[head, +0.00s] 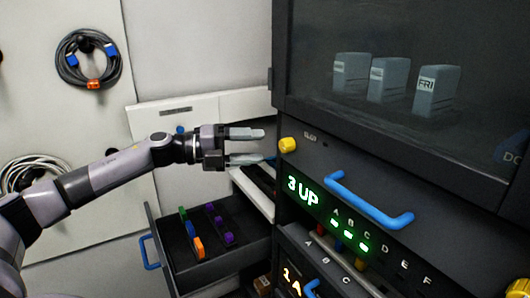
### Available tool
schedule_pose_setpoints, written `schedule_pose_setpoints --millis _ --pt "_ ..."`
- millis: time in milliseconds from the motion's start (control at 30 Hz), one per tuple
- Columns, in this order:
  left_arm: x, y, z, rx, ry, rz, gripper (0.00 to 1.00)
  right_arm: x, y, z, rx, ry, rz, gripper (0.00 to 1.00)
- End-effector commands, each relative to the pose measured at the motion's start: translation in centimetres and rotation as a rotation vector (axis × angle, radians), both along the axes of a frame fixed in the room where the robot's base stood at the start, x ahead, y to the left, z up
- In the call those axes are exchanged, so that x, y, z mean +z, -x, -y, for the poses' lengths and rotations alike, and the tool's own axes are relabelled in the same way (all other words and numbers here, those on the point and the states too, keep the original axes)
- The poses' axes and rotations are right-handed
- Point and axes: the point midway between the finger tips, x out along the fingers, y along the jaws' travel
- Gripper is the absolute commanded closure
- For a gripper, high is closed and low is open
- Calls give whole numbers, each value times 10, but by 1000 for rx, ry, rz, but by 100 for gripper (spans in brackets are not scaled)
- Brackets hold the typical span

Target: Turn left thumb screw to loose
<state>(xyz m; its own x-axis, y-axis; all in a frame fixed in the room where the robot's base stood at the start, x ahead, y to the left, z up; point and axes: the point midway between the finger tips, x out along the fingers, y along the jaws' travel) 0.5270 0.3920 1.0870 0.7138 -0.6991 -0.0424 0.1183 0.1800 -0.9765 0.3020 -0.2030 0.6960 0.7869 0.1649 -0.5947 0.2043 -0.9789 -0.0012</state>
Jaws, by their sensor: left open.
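The left thumb screw, a yellow knob (288,145), sits at the left end of the dark front panel, under the glass window. My left gripper (262,146) points right toward it, with its two grey fingers spread one above the other. The fingertips end just left of the knob and look apart from it. Nothing shows between the fingers. Another yellow thumb screw (518,288) shows at the lower right edge of the panel. My right gripper is out of the picture.
A blue handle (368,202) juts from the panel beside a green "3 UP" display (303,190). Below my left arm, an open drawer (216,265) holds colored pieces. Coiled cables (88,58) hang on the left wall. Grey blocks (436,91) stand behind the window.

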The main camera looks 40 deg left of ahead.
Motion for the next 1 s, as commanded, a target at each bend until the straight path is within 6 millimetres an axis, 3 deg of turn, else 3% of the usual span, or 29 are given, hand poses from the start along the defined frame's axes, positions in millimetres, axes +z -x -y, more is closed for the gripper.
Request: schedule_pose_setpoints --millis 233,833,1000 --pt "0 10 -9 -2 -2 1 42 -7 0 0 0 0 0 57" --pt "1 11 -10 -2 0 0 42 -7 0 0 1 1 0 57" --pt "-20 8 2 9 76 -35 42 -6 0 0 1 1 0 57"
